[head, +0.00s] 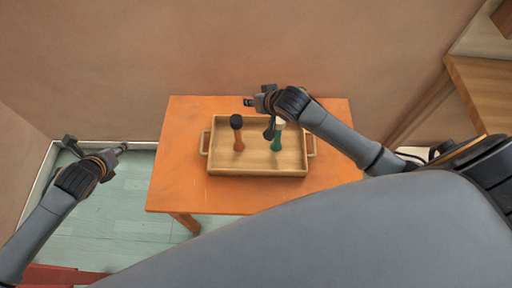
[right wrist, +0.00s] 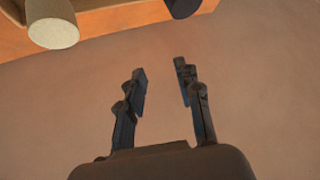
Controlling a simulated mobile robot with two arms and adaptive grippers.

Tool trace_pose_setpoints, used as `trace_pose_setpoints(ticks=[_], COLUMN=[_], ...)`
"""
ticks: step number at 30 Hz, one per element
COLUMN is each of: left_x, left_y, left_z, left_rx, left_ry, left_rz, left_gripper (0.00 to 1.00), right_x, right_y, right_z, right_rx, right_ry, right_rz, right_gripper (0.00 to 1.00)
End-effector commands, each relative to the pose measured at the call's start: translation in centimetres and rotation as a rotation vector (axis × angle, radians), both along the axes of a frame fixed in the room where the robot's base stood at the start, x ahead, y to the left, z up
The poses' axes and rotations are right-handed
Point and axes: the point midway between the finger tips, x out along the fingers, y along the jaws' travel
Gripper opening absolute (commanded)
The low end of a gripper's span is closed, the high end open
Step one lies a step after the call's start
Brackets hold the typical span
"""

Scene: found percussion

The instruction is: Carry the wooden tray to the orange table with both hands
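The wooden tray (head: 222,170) rests on the orange table (head: 180,150), with a handle at its left and right ends. Inside stand an orange shaker with a black top (head: 238,135) and a green one with a pale top (head: 277,140). My right gripper (head: 258,118) is open above the tray's back side, its arm passing over the tray's right part. The right wrist view shows its parted, empty fingers (right wrist: 160,78) over the wall. My left gripper (head: 96,144) is open and empty, left of the table and apart from the tray.
A brown wall (head: 220,50) stands close behind the table. A wooden surface (head: 480,85) is at the far right. Pale green floor (head: 120,200) is clear left of the table, with a red object (head: 55,275) at the lower left. The table's top is bare around the tray.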

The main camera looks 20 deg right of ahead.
Motion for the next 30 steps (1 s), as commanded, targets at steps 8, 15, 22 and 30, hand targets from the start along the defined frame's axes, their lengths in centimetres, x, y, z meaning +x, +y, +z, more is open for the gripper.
trace_pose_setpoints(ticks=[8, 15, 22, 30], left_x=[0.0, 0.0, 0.0, 0.0], left_y=[0.0, 0.0, 0.0, 0.0], left_z=[0.0, 0.0, 0.0, 0.0], left_rx=[0.0, 0.0, 0.0, 0.0], left_ry=[0.0, 0.0, 0.0, 0.0], left_rz=[0.0, 0.0, 0.0, 0.0], left_gripper=[0.34, 0.34, 0.34, 0.34], right_x=[-4.1, -6.0, -6.3, -6.3], right_y=[-0.9, -1.3, -1.4, -1.4], right_z=[3.7, 5.5, 5.9, 5.9], right_rx=[-0.001, -0.001, -0.001, -0.001], right_ry=[0.0, 0.001, 0.0, 0.0], right_rz=[-0.006, -0.011, -0.012, -0.012], right_gripper=[0.34, 0.34, 0.34, 0.34])
